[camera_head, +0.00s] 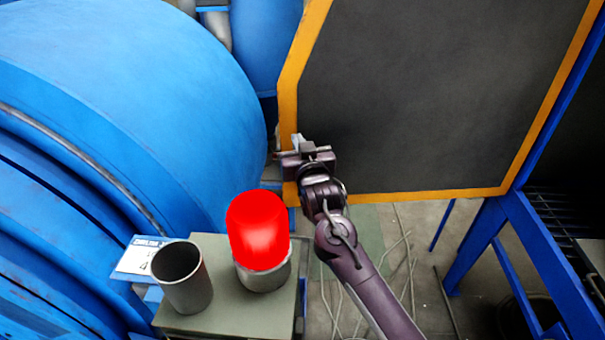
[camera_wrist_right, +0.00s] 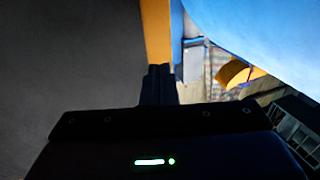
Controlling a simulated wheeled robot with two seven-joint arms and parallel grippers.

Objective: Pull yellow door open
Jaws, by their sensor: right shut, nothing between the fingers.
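The yellow-framed door (camera_head: 515,180) with a dark panel stands at the upper right of the head view, to the right of the big blue drum. Its yellow edge also shows in the right wrist view (camera_wrist_right: 157,30). My right gripper (camera_head: 297,148) is at the lower left edge of the door; its fingers (camera_wrist_right: 160,82) look closed together with nothing between them. In the wrist view the fingertips overlap the yellow edge; I cannot tell whether they touch it. My left gripper is in neither view.
A big blue drum (camera_head: 130,90) fills the left side. A grey-green table (camera_head: 235,312) at the bottom carries a red cylinder (camera_head: 258,228) and a grey metal cup (camera_head: 183,280). A blue frame (camera_head: 535,240) stands at the right. Thin rods lie on the floor.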

